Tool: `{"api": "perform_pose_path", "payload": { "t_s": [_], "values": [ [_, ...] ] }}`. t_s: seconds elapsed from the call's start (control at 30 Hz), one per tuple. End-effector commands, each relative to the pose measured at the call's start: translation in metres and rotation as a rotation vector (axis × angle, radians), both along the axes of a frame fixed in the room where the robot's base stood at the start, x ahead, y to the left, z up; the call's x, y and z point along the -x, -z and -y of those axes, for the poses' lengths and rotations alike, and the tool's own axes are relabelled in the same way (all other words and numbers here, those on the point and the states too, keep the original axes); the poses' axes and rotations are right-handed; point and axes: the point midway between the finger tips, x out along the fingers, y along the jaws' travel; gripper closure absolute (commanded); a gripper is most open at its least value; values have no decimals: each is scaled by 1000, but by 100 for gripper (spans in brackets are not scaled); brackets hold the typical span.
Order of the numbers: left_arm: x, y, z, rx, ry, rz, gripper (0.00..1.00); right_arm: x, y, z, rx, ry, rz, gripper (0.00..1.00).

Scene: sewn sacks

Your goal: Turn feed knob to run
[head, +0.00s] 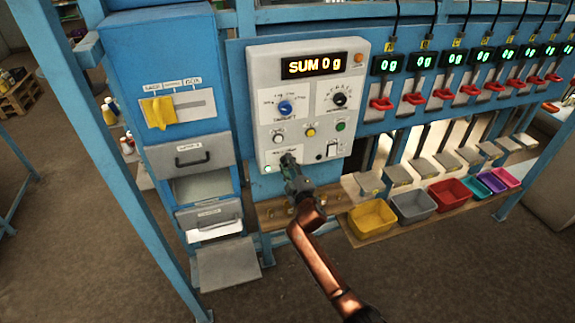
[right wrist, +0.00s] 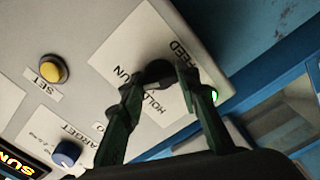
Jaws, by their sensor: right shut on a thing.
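The black feed knob (right wrist: 157,72) sits on a white plate marked FEED, HOLD and RUN on the grey control panel (head: 262,100). In the right wrist view my right gripper (right wrist: 160,80) has its green-grey fingers on either side of the knob, shut on it. In the head view the right gripper (head: 290,162) is at the panel's lower edge and hides the knob. I cannot tell which mark the knob points to. A small green light (right wrist: 214,94) glows beside the plate. My left gripper is not in view.
Above are a blue target knob (head: 285,107), a black knob (head: 339,99), several buttons and a display (head: 314,66) reading SUM 0 g. A lever box with a yellow handle (head: 159,112) is left. Bins, including a yellow one (head: 372,217), stand on a shelf lower right.

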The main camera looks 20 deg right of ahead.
Motion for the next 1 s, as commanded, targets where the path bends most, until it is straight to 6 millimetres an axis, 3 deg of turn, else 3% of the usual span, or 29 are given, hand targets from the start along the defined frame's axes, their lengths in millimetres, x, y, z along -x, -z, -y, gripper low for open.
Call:
{"api": "perform_pose_path", "payload": {
  "t_s": [0.7, 0.73, 1.0],
  "values": [
    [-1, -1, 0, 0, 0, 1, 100, 0, 2, 0, -79, 0, -6, 94],
    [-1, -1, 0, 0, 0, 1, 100, 0, 2, 0, -79, 0, -6, 69],
    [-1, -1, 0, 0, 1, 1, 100, 0, 1, 0, -77, 0, -4, 52]
  ]
}}
